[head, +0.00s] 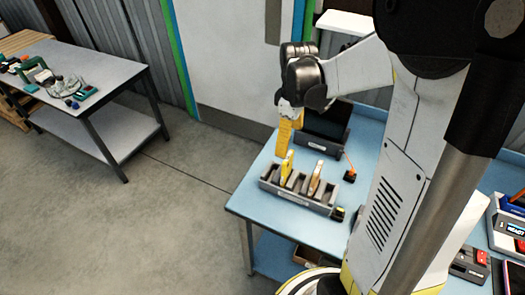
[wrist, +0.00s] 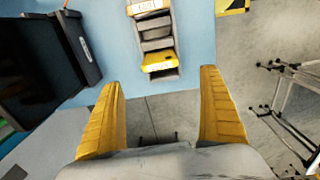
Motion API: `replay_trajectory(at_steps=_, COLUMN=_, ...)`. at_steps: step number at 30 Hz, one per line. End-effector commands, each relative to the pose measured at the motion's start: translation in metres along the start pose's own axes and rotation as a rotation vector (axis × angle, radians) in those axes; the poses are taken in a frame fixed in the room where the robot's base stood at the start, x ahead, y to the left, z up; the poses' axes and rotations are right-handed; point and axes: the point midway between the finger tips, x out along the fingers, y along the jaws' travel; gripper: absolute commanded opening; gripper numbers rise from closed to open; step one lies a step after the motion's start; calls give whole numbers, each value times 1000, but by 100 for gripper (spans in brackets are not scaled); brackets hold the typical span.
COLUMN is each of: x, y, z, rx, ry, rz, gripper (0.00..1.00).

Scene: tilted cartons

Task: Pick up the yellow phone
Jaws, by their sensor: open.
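The yellow phone (head: 287,167) stands upright in a slot near the left end of a grey slotted rack (head: 325,209) on the blue table. In the wrist view the yellow phone (wrist: 158,61) shows top-on near the rack's lower end, just beyond the gap between my fingertips. My gripper (head: 284,143) has yellow fingers and hangs above the phone, apart from it. In the wrist view my gripper (wrist: 161,77) is open, with nothing between its fingers. The phone's lower part is hidden in the rack.
A second, tan-edged phone (head: 316,178) stands in the same rack to the right. A dark bin (head: 321,133) stands behind the rack. A small black and orange item (head: 350,175) lies to its right. Bare blue table (head: 251,188) lies left of the rack.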

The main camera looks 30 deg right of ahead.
Motion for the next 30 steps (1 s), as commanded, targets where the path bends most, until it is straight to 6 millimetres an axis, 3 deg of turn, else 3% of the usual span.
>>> replay_trajectory(at_steps=22, x=98, y=1, z=0, rx=-2, ry=-2, rz=-2, gripper=90)
replay_trajectory(at_steps=30, x=109, y=0, z=0, rx=-2, ry=-2, rz=-2, gripper=90)
